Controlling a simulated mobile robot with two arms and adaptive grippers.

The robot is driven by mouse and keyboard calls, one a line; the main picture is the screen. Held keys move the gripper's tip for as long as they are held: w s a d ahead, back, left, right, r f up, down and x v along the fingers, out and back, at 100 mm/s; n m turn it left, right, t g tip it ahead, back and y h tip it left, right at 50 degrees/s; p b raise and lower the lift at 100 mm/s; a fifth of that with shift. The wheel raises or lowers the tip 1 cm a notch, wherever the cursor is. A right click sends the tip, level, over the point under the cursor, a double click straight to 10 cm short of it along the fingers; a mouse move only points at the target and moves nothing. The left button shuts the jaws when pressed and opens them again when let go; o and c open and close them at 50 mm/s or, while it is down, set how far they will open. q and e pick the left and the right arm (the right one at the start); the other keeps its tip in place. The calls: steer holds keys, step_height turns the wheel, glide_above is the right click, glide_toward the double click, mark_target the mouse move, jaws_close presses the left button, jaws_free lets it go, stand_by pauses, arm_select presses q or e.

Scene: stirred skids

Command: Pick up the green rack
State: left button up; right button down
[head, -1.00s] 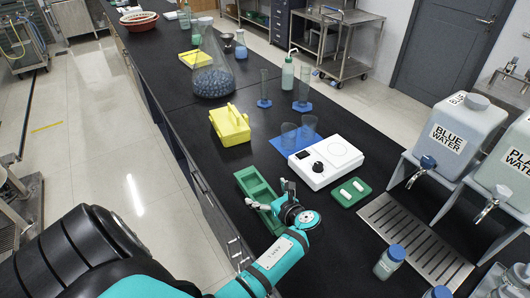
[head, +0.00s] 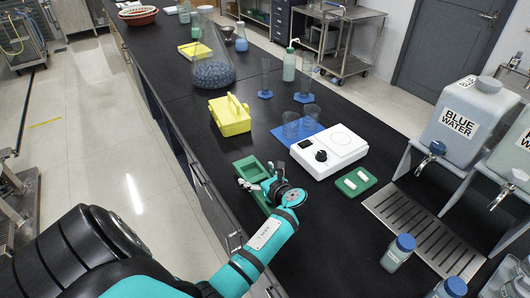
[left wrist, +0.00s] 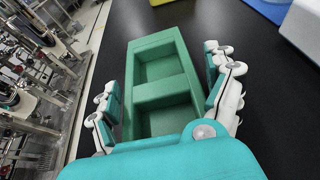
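The green rack (head: 246,165) lies on the black bench near its left edge. It is a long open box with square compartments, partly hidden by my gripper in the head view. My left gripper (head: 259,179) is over the rack with its fingers spread. In the left wrist view the rack (left wrist: 160,89) sits between the two open fingers of my left gripper (left wrist: 163,85), one finger along each long side. Whether the fingers touch it I cannot tell. The rack's near end is hidden behind the gripper body. My right gripper is not in view.
A yellow caddy (head: 229,119) stands behind the rack. A white device (head: 328,150) and a small green tray with white pieces (head: 356,181) stand to its right. Glassware and water tanks (head: 461,124) stand further off.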

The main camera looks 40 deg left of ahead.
arm_select(q)
steer(key=c, duration=0.7)
steer(key=shift+c, duration=0.2)
